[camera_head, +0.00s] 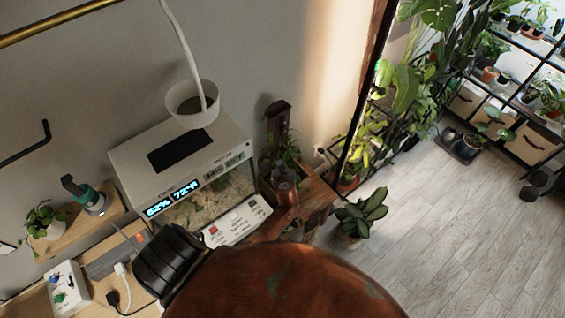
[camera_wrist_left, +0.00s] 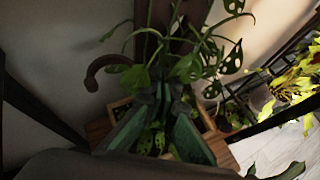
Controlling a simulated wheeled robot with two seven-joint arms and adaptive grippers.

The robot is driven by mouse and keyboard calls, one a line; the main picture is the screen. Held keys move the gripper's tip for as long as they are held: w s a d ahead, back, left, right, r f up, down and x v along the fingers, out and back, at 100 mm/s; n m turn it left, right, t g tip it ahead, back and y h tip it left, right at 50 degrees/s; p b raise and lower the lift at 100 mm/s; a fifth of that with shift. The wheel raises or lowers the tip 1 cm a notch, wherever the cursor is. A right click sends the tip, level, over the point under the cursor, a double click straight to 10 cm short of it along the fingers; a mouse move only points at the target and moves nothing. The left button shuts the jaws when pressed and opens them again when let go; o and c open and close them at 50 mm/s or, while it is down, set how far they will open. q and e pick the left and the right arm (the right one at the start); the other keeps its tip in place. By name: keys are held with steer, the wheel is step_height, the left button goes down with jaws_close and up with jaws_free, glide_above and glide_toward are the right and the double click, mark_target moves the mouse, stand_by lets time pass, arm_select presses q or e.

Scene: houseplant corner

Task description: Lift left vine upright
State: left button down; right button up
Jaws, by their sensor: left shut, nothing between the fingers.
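A vining plant (camera_wrist_left: 187,68) with holed green leaves stands in front of a dark wooden post in the left wrist view. One thin stem with narrow leaves (camera_wrist_left: 117,28) leans out to the left; I cannot tell for sure which stem is the left vine. The plant also shows small in the head view (camera_head: 284,150), beside the glass tank. My left gripper (camera_wrist_left: 165,97) has green fingers, shut and empty, among the lower leaves. Leaves and fingers overlap, so contact is unclear. My right gripper is not in view.
A glass tank (camera_head: 215,200) with a lit display stands left of the plant, a white pot (camera_head: 192,103) on its lid. A dark curved hook (camera_wrist_left: 104,68) juts left near the post. A leafy floor plant (camera_head: 362,215) stands lower right. Open floor (camera_head: 450,230) lies right.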

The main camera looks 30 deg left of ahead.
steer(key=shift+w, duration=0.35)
arm_select(q)
steer(key=shift+s, duration=0.15)
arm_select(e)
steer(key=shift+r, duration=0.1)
